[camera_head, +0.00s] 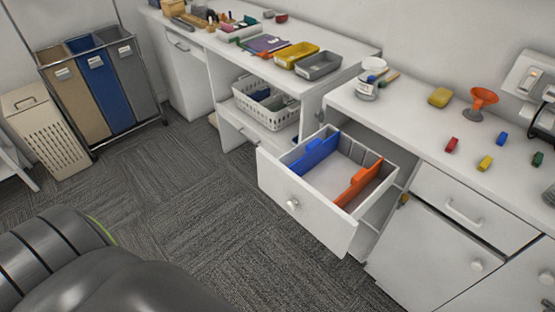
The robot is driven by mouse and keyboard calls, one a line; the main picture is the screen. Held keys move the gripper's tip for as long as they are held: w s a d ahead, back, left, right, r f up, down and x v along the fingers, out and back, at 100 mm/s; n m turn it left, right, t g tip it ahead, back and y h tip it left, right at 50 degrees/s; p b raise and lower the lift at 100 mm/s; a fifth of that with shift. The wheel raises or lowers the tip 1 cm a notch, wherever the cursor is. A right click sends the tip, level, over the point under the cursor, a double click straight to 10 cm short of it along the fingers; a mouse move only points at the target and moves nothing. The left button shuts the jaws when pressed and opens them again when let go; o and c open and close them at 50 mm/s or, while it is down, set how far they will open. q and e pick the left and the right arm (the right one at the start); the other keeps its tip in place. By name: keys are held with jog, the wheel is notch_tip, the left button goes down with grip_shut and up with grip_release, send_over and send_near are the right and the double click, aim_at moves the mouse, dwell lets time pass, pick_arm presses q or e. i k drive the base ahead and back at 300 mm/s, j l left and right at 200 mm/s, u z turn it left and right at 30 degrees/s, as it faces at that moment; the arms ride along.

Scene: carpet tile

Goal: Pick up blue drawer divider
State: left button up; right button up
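The blue drawer divider (314,153) stands upright inside an open white drawer (300,207), near the drawer's left side. An orange divider (362,182) stands in the same drawer, toward its right side. Between them the drawer's light floor is bare. The drawer is pulled out from the white cabinet, and its front with a round knob (293,204) faces the lower left. Neither of my grippers is in view. A dark part of my own body fills the lower left corner, well apart from the drawer.
Above the drawer, a white counter (415,110) holds small coloured blocks, an orange funnel (481,101) and a white jar (367,87). A white basket (265,104) sits on a shelf left of the drawer. Laundry bins (97,90) stand at the far left. The carpet (200,200) before the drawer is clear.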

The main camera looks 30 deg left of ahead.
aim_at(317, 151)
jog(key=u, duration=0.85)
